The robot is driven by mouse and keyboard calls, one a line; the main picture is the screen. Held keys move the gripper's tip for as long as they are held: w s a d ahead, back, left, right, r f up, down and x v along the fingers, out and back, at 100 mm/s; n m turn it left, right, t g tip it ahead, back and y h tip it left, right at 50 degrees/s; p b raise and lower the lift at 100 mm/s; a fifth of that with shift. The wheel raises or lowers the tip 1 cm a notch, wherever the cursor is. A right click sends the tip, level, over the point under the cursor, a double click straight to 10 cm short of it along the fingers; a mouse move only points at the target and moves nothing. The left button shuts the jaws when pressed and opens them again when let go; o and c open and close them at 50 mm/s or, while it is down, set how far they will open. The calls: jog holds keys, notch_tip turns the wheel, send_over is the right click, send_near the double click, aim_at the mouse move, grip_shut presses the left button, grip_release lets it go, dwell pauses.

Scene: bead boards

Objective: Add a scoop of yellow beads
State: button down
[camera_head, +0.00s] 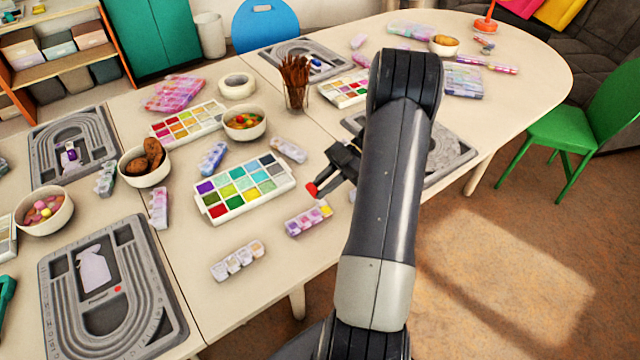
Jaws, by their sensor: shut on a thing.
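My gripper (322,184) is above the right edge of the near table, shut on a small red thing (311,190). Only a bit of the red thing shows, so I cannot tell whether it is a scoop. Just below it in the picture lies a small strip box (308,218) with pink and purple cells and a yellow-orange cell at its right end. A white palette (243,188) of coloured cells, green, teal, purple and red among them, lies left of my gripper. A second palette (187,122) behind it shows red, orange and yellow cells. My arm hides part of a grey bead board (453,153).
Grey bead boards (157,300) lie at the left and back. Bowls stand near the palettes: one with mixed beads (245,134), one with brown lumps (133,178). A cup of brown sticks (296,100) stands behind. A pale strip box (238,260) lies near the front edge.

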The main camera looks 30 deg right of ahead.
jog(key=shift+w+a+h, duration=0.1)
jog(key=shift+a+h, duration=0.15)
jog(key=shift+h, duration=0.05)
jog(key=shift+a+f+h+p, duration=0.2)
jog(key=shift+a+h+p, duration=0.25)
jog(key=shift+h, duration=0.45)
jog(key=a+h, duration=0.1)
jog(key=h, duration=0.1)
jog(key=a+f+h, duration=0.1)
jog(key=shift+f+h+p, duration=0.2)
jog(key=shift+h+p, duration=0.15)
jog(key=shift+h, duration=0.05)
jog(key=a+h, duration=0.1)
jog(key=h, duration=0.1)
jog(key=a+f+h, duration=0.1)
jog(key=h, duration=0.1)
jog(key=shift+f+p, duration=0.2)
jog(key=shift+p, duration=0.1)
jog(key=shift+a+r+h, duration=0.1)
jog(key=shift+r+h, duration=0.1)
jog(key=shift+h, duration=0.2)
jog(key=shift+a+r+h+p, duration=0.3)
jog(key=shift+r+p, duration=0.3)
jog(key=shift+r, duration=0.15)
jog(key=shift+a+r+h+p, duration=0.15)
jog(key=shift+r+h+p, duration=0.15)
jog(key=shift+r+p, duration=0.4)
